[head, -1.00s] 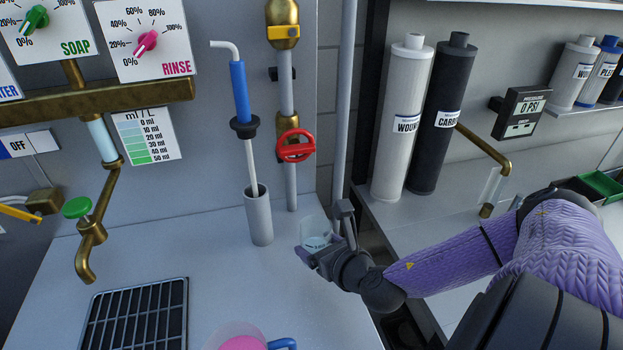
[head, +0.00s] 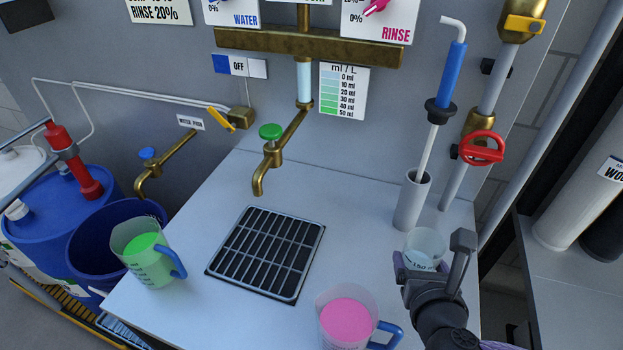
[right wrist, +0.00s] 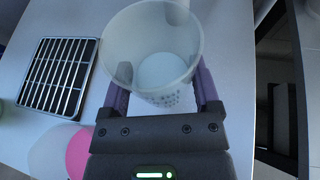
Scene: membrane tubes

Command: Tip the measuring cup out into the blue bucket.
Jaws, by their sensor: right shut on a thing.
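The measuring cup (head: 425,243) is a small clear beaker with printed marks. My right gripper (head: 432,266) is shut on it, with one finger on each side, over the right part of the counter. In the right wrist view the cup (right wrist: 152,32) is seen from above, with a pale round area at its bottom; I cannot tell how much liquid it holds. The blue bucket (head: 88,262) is dark blue and open, at the far left beyond the counter's edge, partly hidden by the green jug. My left gripper is not in view.
A jug of green liquid (head: 150,262) stands at the counter's left edge, before the bucket. A jug of pink liquid (head: 345,325) stands at the front. A drain grate (head: 268,252) lies between, below a brass tap (head: 262,170). A grey tube holder (head: 411,203) stands behind the cup.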

